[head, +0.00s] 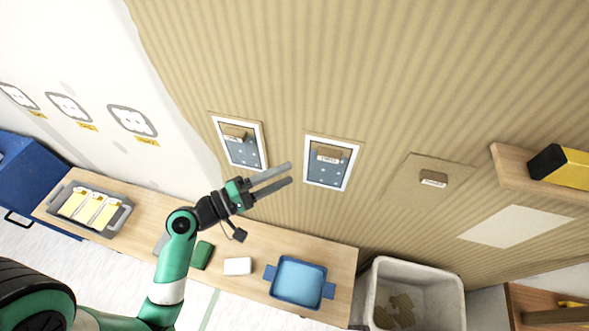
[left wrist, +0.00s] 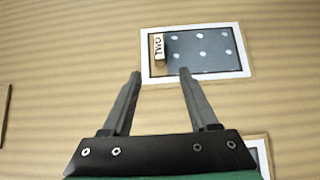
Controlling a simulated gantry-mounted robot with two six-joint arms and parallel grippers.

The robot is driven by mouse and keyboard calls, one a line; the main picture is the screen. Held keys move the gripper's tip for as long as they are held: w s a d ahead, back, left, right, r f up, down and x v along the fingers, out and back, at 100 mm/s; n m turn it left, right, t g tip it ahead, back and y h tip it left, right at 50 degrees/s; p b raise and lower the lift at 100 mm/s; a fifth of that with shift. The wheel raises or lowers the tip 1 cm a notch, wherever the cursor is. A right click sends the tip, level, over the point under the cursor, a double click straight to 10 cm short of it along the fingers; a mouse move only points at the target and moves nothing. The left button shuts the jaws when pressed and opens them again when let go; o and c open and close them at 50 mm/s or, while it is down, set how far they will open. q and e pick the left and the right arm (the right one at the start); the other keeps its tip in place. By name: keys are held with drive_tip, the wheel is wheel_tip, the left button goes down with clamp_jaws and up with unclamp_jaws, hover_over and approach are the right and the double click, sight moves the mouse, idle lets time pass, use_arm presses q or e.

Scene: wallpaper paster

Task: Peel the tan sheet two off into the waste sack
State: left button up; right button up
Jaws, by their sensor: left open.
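In the head view a panel (head: 328,175) hangs on the tan striped wall, blue with white dots, white-bordered, with a narrow tan edge. Its tan tab (head: 328,155) is at the top. In the left wrist view the panel (left wrist: 205,54) shows beyond the fingertips, its tab (left wrist: 159,47) reading TWO. My left gripper (head: 290,174) is open and empty, left of that panel, fingers pointing toward it. It also shows in the left wrist view (left wrist: 160,75). The pale waste sack or bin (head: 457,300) stands at lower right with tan scraps (head: 402,308) inside. My right gripper is not in view.
A similar panel (head: 246,153) hangs to the left, a plain tan sheet (head: 412,190) with a tab to the right. A wall shelf (head: 508,168) holds a black-yellow thing (head: 565,167). The bench (head: 335,255) holds a blue tray (head: 298,281), white block (head: 237,266) and green block (head: 202,255).

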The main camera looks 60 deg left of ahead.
sight(321, 158)
use_arm(q)
drive_tip(key=w, duration=0.3)
drive_tip(key=w+p, duration=0.1)
drive_tip(key=w, duration=0.7)
drive_tip(key=shift+w+d, duration=0.1)
drive_tip(key=shift+d, duration=0.3)
clamp_jaws()
